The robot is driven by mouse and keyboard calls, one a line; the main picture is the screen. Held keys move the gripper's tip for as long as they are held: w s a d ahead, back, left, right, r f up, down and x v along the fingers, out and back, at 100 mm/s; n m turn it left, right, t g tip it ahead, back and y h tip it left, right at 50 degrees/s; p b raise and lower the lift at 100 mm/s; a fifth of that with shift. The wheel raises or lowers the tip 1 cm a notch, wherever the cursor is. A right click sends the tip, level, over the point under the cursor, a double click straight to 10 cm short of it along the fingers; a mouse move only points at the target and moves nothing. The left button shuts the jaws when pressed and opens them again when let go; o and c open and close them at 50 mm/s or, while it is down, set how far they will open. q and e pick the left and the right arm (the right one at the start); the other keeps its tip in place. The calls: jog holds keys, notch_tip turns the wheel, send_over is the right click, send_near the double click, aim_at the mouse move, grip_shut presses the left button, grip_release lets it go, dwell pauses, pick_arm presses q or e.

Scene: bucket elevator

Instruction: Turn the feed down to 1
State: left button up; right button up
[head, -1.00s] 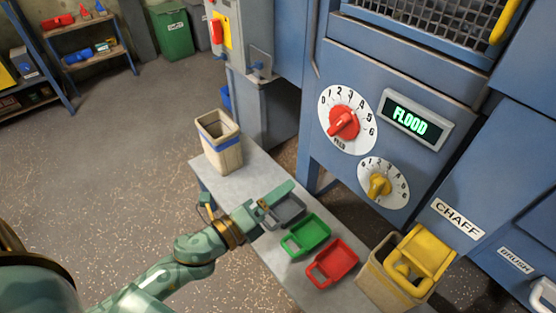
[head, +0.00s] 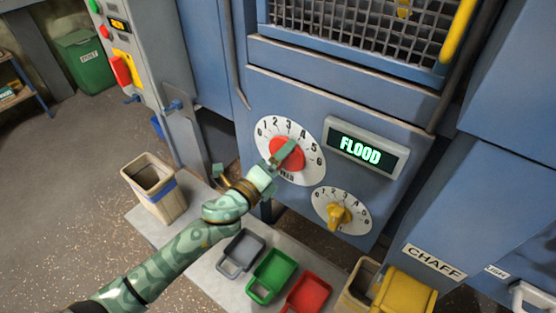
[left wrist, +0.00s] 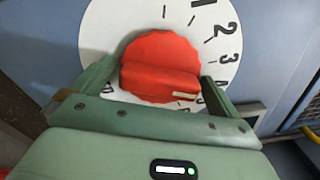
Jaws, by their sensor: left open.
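The red feed knob (head: 289,150) sits on a white dial (head: 262,131) numbered from 0 to 6 on the blue machine. In the left wrist view the knob (left wrist: 160,48) shows a raised bar with a pale mark at its right end. The mark points right, past the 3; its exact number is hard to read. My left gripper (head: 279,156) is at the dial, partly covering the knob. In the left wrist view its open fingers (left wrist: 158,73) stand on either side of the bar; contact is unclear. The display (head: 362,152) reads FLOOD. My right gripper is out of view.
A smaller dial with a yellow knob (head: 339,216) sits below right. A bench (head: 208,262) below holds a beige bin (head: 155,187) and grey (head: 241,252), green (head: 271,275) and red (head: 307,294) scoops.

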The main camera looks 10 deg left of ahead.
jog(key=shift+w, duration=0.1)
pick_arm(q)
jog(key=c, duration=0.6)
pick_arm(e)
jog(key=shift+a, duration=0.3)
